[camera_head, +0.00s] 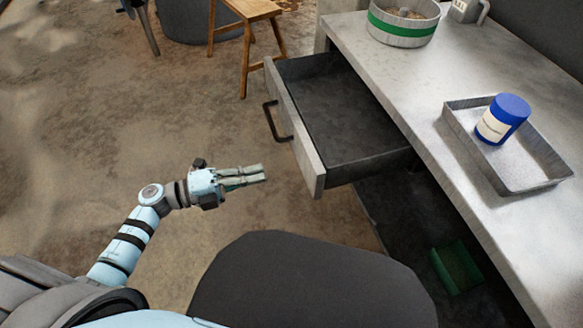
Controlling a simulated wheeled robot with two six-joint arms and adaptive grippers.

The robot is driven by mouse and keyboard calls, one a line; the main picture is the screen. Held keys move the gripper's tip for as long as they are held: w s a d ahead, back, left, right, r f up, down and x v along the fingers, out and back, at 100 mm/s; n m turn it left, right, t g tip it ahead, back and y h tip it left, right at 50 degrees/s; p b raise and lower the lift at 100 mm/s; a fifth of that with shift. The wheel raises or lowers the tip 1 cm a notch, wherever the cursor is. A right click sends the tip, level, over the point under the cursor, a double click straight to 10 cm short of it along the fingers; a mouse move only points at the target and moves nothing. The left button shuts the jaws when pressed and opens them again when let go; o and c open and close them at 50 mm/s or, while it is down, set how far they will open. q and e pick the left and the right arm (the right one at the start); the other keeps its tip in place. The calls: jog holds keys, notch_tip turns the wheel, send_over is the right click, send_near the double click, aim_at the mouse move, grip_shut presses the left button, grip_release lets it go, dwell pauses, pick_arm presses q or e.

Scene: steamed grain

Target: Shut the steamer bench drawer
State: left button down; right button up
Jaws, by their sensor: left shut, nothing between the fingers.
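The steamer bench drawer (341,112) is pulled well out from under the bench (395,88), and its inside looks empty. Its grey front panel (296,137) faces left and carries a dark bar handle (272,121). My left gripper (262,173) is shut and empty, with its fingertips pointing right. It is in front of the drawer's near end, to the left of the panel's near corner, with a gap visible between them. My right gripper is not in view.
On the bench stand a round green-banded steamer (402,29) and a metal tray (478,160) with a blue-lidded jar (502,119). A wooden stool (250,12) stands beyond the drawer. A green object (456,267) lies under the bench. The floor left of the drawer is clear.

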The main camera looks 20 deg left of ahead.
aim_at(304, 163)
pick_arm(q)
jog(key=b+x, duration=0.1)
jog(key=x, duration=0.8)
jog(key=shift+w, duration=0.1)
jog(key=shift+d, duration=0.15)
